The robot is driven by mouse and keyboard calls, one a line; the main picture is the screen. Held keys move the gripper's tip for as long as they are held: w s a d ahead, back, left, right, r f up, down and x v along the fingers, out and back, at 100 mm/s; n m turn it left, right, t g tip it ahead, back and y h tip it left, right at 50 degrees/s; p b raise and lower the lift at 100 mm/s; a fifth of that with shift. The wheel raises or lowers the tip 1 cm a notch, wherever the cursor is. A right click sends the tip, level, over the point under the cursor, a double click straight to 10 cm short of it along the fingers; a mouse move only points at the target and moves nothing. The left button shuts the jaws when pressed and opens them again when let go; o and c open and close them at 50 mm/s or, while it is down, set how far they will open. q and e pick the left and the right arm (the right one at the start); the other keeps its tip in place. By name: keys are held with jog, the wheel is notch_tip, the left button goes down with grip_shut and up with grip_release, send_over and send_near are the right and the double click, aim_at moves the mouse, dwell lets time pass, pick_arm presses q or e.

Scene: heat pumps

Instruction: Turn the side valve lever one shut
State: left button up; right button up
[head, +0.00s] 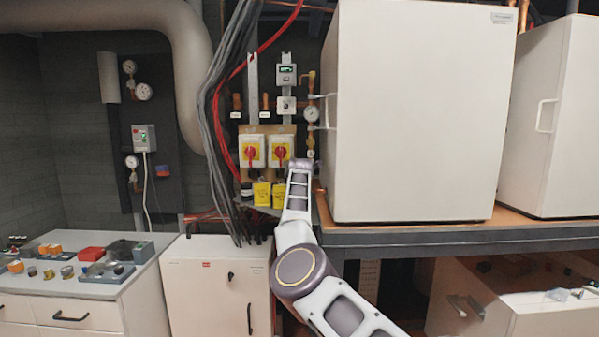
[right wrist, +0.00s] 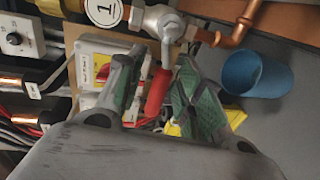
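In the right wrist view, a metal valve (right wrist: 163,24) sits on a copper pipe next to a round tag marked 1 (right wrist: 103,11). Its red lever (right wrist: 157,92) points down the picture from the valve. My right gripper (right wrist: 156,70) is open, with one green-padded finger on each side of the red lever. The lever appears closer to the right-hand finger; I cannot tell whether they touch. In the head view my right arm reaches up to the pipework, and its gripper (head: 301,163) hides the lever there. My left gripper is not in view.
A blue cup-like object (right wrist: 255,75) is right of the fingers. Red-and-yellow switch boxes (head: 252,151), hanging cables (head: 222,110) and a gauge (head: 312,113) are close by. A large white unit (head: 420,110) stands right of the arm, above a metal shelf edge (head: 420,238).

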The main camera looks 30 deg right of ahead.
jog(key=shift+s+a, duration=0.1)
jog(key=shift+s, duration=0.1)
jog(key=v, duration=1.1)
jog(key=shift+s+a, duration=0.15)
dwell(1.0)
jog(key=shift+r, duration=0.1)
jog(key=shift+c, duration=0.2)
jog(key=shift+c, duration=1.4)
jog(key=shift+s+d+b, duration=0.35)
jog(key=shift+d+b, duration=0.2)
jog(key=shift+b, duration=0.05)
